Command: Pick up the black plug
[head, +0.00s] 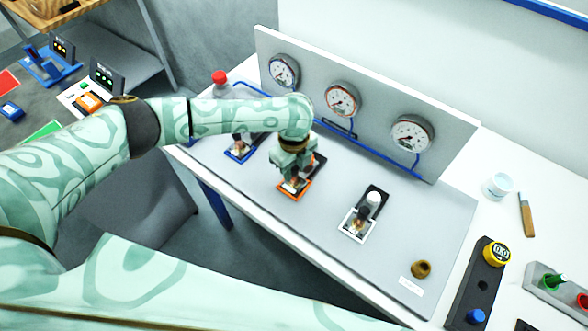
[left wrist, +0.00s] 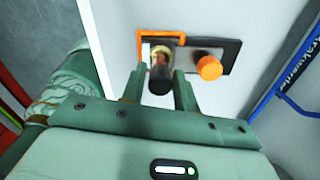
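The black plug (left wrist: 159,78) has a brass end and stands at the orange-framed station (left wrist: 139,42), which also carries an orange knob (left wrist: 209,67). My left gripper (left wrist: 162,76) is open, with one finger on each side of the plug and a gap showing on both sides. In the head view my left gripper (head: 293,166) is over the orange-framed station (head: 295,194) and hides most of the plug. My right gripper is not in view.
A white-framed station (head: 351,232) with a white knob and a blue-framed station (head: 238,156) flank the orange one. A panel with gauges (head: 341,99) stands behind. A brass cup (head: 421,268) sits front right. The board between is clear.

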